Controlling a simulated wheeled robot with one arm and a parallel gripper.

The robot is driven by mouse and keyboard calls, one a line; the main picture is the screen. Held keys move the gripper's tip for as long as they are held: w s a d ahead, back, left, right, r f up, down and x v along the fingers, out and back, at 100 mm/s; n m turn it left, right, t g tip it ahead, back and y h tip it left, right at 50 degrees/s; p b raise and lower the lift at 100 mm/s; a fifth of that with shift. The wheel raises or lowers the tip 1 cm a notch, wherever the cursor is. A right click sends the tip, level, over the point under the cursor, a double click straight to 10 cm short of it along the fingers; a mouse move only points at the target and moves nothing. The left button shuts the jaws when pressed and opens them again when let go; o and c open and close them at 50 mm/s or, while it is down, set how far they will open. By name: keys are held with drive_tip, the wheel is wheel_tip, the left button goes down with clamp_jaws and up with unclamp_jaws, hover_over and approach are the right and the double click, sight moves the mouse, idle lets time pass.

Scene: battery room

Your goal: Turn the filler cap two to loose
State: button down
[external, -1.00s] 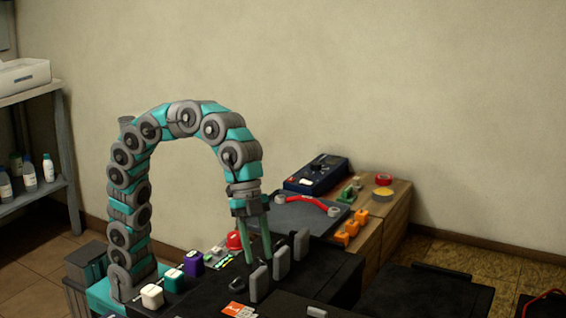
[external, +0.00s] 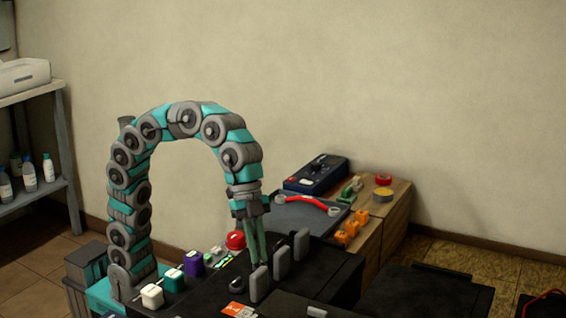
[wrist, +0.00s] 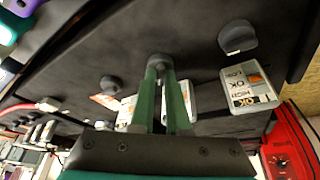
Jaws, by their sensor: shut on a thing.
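Three dark grey filler caps sit in a row on the black battery top in the wrist view: a left cap (wrist: 110,84), a middle cap (wrist: 160,61) and a right cap (wrist: 237,38). The right cap shows a pale mark on its edge. My gripper (wrist: 160,68) has its two green fingers shut on the middle cap, partly covering it. In the external view my gripper (external: 257,262) points straight down behind the upright grey plates, which hide the held cap. One dark cap (external: 236,284) shows at the near left.
Upright grey plates (external: 280,262) stand close to the fingers; in the wrist view one plate (wrist: 248,91) carries OK labels. A red dome (external: 235,240) and small coloured blocks (external: 193,261) lie left. A grey tray (external: 285,217) with a red-handled cable lies behind.

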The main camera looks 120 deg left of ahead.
idle(0.3)
drive_tip(key=n+p, duration=0.1)
drive_tip(key=n+y+p, duration=0.1)
drive_tip(key=n, duration=0.1)
drive_tip(key=shift+s+d+r+n+t, duration=0.1)
drive_tip(key=shift+d+n+t, duration=0.05)
drive_tip(key=shift+n+t, duration=0.15)
drive_tip(key=shift+d+n+y+p, duration=0.15)
drive_tip(key=shift+n+y+p, duration=0.6)
drive_tip(key=shift+n, duration=0.75)
drive_tip(key=c, duration=0.9)
unclamp_jaws()
